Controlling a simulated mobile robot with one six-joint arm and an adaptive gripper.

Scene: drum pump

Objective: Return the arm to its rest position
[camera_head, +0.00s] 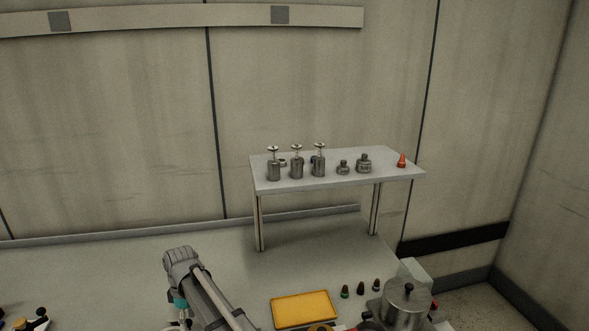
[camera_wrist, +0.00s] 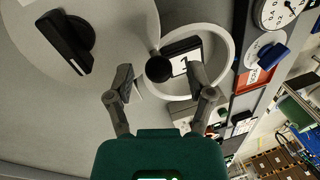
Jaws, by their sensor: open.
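My gripper (camera_wrist: 159,72) is open in the wrist view, with its two dark fingers apart and nothing held between them. A round black knob (camera_wrist: 158,68) shows between the fingertips; I cannot tell how far beyond them it is. Behind it is a white round dish or ring (camera_wrist: 228,60) with a dark block and a white marked face inside. My arm (camera_head: 207,295) shows at the bottom of the head view, with a teal part beside it. The fingers cannot be made out there.
A raised shelf (camera_head: 330,182) holds several metal canisters and a red cone (camera_head: 402,161). A yellow tray (camera_head: 302,308), small dark-topped pieces (camera_head: 360,288) and a steel pot (camera_head: 405,305) stand in front. A black handle (camera_wrist: 70,40) and a dial gauge (camera_wrist: 278,12) show in the wrist view.

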